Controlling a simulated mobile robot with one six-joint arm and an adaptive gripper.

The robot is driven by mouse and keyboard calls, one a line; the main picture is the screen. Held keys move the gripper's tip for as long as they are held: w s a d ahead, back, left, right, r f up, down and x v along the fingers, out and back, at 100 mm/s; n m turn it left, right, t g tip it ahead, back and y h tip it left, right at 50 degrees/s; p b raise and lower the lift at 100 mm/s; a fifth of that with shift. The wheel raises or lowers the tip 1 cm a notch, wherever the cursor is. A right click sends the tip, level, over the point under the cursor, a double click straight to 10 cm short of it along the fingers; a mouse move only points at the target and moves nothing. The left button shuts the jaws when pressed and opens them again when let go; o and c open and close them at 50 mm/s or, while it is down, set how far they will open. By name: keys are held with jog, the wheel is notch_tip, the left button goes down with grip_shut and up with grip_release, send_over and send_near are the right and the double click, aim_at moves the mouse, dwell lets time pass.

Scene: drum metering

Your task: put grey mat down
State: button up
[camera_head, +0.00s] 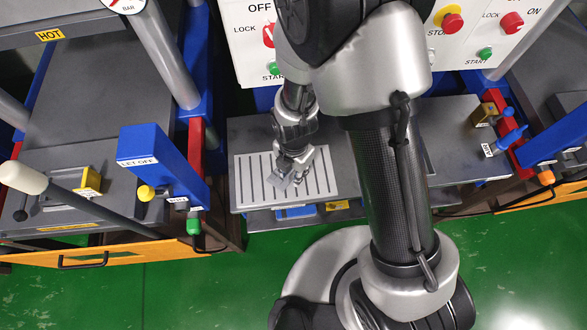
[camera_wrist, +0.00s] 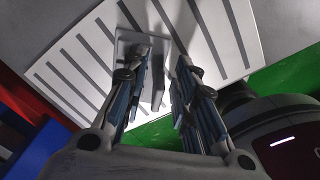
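A small plain grey plate (camera_head: 281,179), possibly the grey mat, shows tilted at the fingertips of my gripper (camera_head: 290,172) in the head view. In the wrist view a pale, flat piece (camera_wrist: 128,48) shows behind the left finger of my gripper (camera_wrist: 166,65). The fingers are some way apart at their tips. I cannot tell whether they grip the piece or whether it touches the surface below. A large light grey ribbed panel (camera_head: 250,190) with dark slots lies flat on the bench under my gripper; it also fills the back of the wrist view (camera_wrist: 75,68).
The dark bench (camera_head: 250,131) has bare room behind the panel. A blue LET OFF block (camera_head: 150,150) stands at the left. A blue piece (camera_head: 296,211) and a yellow piece (camera_head: 336,205) show below the bench's front edge. Control panels stand behind.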

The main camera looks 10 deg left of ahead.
jog(key=shift+r, duration=0.1)
notch_tip(320, 180, up, 12)
jog(key=p, duration=0.4)
jog(key=shift+r, duration=0.15)
jog(key=w+d+r+m+t, duration=0.1)
jog(key=d+r+m, duration=0.2)
jog(key=r+m, duration=0.15)
jog(key=w+d+r+m, duration=0.1)
jog(key=d+r+m, duration=0.25)
jog(key=r, duration=0.25)
jog(key=s+d+r+m+t, duration=0.1)
jog(key=s+d+r+m, duration=0.4)
jog(key=m, duration=0.5)
jog(key=s+d+r+m+t, duration=0.2)
jog(key=s+d+r+m, duration=0.3)
jog(key=r+m, duration=0.4)
jog(key=d+m, duration=0.1)
jog(key=m, duration=0.1)
jog(key=shift+s+d+m+t, duration=0.15)
jog(key=shift+s+m+t, duration=0.15)
jog(key=shift+s, duration=0.1)
